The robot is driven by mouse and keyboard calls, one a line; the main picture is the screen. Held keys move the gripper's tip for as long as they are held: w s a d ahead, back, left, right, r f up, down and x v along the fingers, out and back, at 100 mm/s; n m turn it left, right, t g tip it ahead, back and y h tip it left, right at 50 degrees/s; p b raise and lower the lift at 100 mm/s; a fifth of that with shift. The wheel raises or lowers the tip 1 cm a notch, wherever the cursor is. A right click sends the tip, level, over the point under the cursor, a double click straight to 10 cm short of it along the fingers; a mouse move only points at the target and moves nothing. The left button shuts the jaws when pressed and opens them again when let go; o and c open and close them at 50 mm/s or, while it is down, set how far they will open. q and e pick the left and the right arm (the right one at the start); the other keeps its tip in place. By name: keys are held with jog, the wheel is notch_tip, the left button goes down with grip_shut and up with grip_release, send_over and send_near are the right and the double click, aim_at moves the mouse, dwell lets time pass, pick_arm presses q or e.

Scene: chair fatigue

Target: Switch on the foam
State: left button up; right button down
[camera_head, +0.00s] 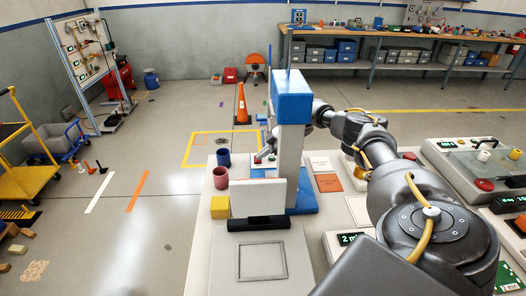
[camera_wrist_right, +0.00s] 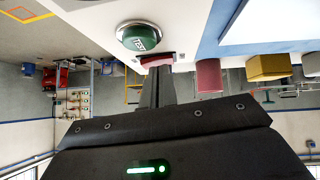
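A test machine stands in the middle of the head view, with a blue-topped white column (camera_head: 293,97) on a blue base (camera_head: 305,201). A green dome button marked TEST (camera_wrist_right: 140,37) shows upside down at the top of the right wrist view. My right gripper (camera_wrist_right: 158,65) appears shut, its dark fingers together just beside the button; a gap or contact cannot be told. In the head view my right arm reaches behind the column, which partly hides the gripper (camera_head: 264,155). A yellow block (camera_head: 219,207), possibly foam, stands left of the machine. My left gripper is out of view.
A grey square frame (camera_head: 262,261) lies on the bench in front. Other devices with displays and a red button (camera_head: 484,185) are at right.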

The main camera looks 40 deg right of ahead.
dwell(0.3)
jog(key=shift+r, duration=0.25)
notch_tip(320, 180, up, 4)
jog(key=p, duration=0.4)
jog(key=shift+s+a+f, duration=0.1)
jog(key=shift+s+f, duration=0.05)
jog(key=shift+f, duration=0.05)
jog(key=b+v, duration=0.2)
jog(key=v, duration=0.8)
jog(key=shift+b, duration=0.35)
jog(key=shift+a, duration=0.1)
